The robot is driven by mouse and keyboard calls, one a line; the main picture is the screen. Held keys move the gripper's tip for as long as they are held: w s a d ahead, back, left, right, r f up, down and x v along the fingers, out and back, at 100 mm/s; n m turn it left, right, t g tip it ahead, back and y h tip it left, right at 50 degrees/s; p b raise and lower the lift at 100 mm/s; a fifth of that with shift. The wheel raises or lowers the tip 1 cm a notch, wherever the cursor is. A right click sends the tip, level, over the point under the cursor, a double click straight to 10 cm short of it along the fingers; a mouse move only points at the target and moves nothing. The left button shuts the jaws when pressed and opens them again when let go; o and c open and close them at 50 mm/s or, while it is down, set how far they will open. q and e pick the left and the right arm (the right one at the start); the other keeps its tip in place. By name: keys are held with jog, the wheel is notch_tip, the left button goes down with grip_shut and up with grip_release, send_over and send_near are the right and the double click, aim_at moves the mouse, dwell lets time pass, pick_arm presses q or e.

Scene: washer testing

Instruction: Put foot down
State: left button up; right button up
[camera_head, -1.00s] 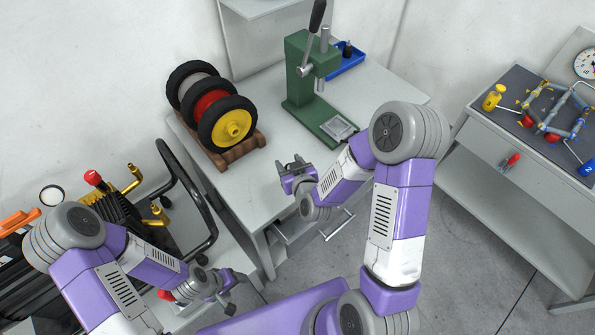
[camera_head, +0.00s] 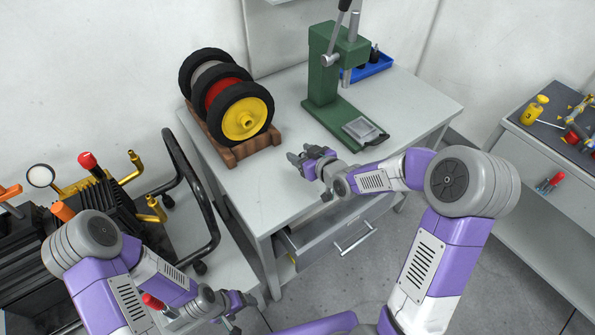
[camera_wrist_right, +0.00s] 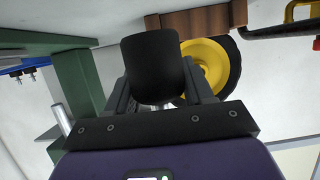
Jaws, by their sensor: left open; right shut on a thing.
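My right gripper (camera_head: 312,158) is over the grey table, between the wheel rack and the green press. In the right wrist view it is shut on a black rounded piece, which I take to be the foot (camera_wrist_right: 155,65), with a finger on each side of it. The foot is hard to make out in the head view. I cannot tell how high it is above the tabletop. My left gripper (camera_head: 233,302) is open, low at the left near the cart, with nothing seen in it.
The table (camera_head: 255,195) has bare room in front of the rack. A wooden rack (camera_head: 238,152) with several wheels stands at the left and the green press (camera_head: 322,80) behind right. A drawer (camera_head: 340,235) is partly open below. A blue tray (camera_head: 375,66) lies behind.

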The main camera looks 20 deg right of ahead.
jog(key=shift+f+b, duration=0.6)
jog(key=shift+f, duration=2.2)
jog(key=shift+f, duration=0.1)
jog(key=o, duration=1.1)
